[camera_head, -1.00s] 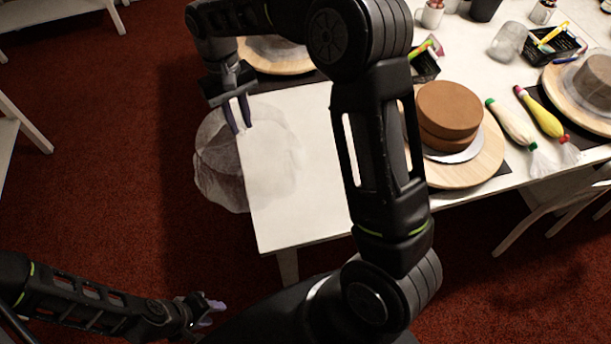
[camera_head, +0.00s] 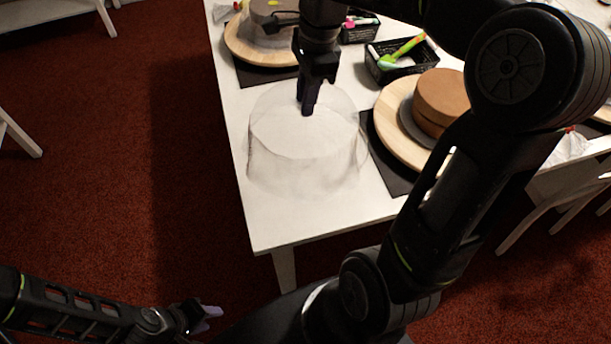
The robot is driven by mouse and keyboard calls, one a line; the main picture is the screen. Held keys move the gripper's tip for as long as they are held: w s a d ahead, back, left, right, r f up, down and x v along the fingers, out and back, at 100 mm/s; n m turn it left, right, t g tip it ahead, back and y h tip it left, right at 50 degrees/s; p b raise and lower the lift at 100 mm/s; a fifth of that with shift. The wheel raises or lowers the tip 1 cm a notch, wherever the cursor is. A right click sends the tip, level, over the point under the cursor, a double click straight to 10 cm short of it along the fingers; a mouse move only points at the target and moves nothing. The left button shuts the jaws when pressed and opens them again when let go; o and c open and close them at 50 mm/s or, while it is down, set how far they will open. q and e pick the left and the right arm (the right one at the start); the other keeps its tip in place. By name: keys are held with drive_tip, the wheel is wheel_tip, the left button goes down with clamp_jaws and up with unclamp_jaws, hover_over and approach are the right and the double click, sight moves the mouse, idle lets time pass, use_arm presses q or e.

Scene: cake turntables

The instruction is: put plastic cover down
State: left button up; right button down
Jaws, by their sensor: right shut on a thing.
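The clear plastic cover (camera_head: 300,150) is at the left end of the white table (camera_head: 265,225), upright with its flat top up. Whether its rim touches the tabletop cannot be told. My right gripper (camera_head: 307,108) reaches down from above and is shut on the cover's far upper part. My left gripper (camera_head: 208,314) is low at the bottom left, away from the table; its fingers are small and their gap is unclear.
A brown cake (camera_head: 440,98) stands on a round wooden turntable (camera_head: 390,125) to the cover's right. Another covered cake on a turntable (camera_head: 240,45) is behind. A black basket (camera_head: 400,65) holds tools. Bare tabletop lies in front of the cover.

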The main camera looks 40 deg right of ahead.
sight(307, 120)
drive_tip(key=shift+s+d, duration=0.1)
drive_tip(key=shift+f, duration=3.1)
drive_tip(key=shift+f+p, duration=0.35)
drive_tip(key=shift+f, duration=1.5)
drive_tip(key=shift+f, duration=0.25)
drive_tip(key=c, duration=1.3)
unclamp_jaws()
drive_tip(key=shift+r, duration=0.1)
drive_tip(key=shift+o, duration=0.2)
drive_tip(key=shift+r, duration=0.15)
